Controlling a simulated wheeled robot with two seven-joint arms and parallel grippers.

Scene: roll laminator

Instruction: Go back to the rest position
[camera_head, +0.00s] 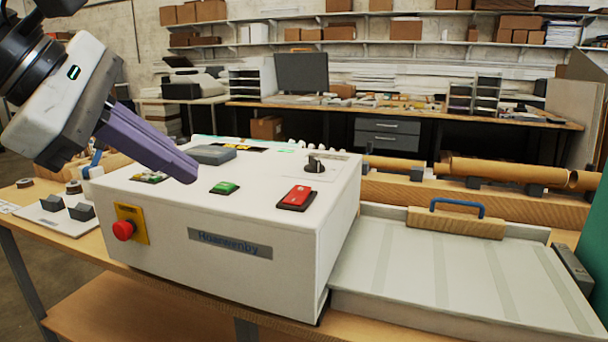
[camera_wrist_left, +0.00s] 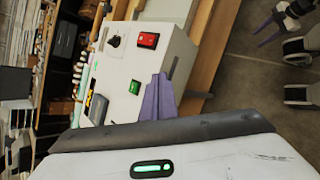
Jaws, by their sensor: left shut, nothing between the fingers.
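My left gripper (camera_head: 190,176) has purple fingers pressed together with nothing between them. In the head view it hangs over the left part of the white laminator (camera_head: 170,225), pointing down and to the right, near the green button (camera_head: 224,188). I cannot tell how far above the top it is. In the left wrist view the closed fingers (camera_wrist_left: 160,95) show in front of the laminator, with its green (camera_wrist_left: 134,87) and red (camera_wrist_left: 148,40) buttons beyond. My right gripper (camera_wrist_left: 265,28) shows small at the upper right of that view; its opening is unclear.
A red emergency stop (camera_head: 123,230) sticks out at the laminator's front. A flat feed tray (camera_head: 450,270) with a blue-handled wooden block (camera_head: 456,222) lies to the right. Cardboard rolls (camera_head: 505,170) lie behind it. Small dark blocks (camera_head: 80,211) stand at the left.

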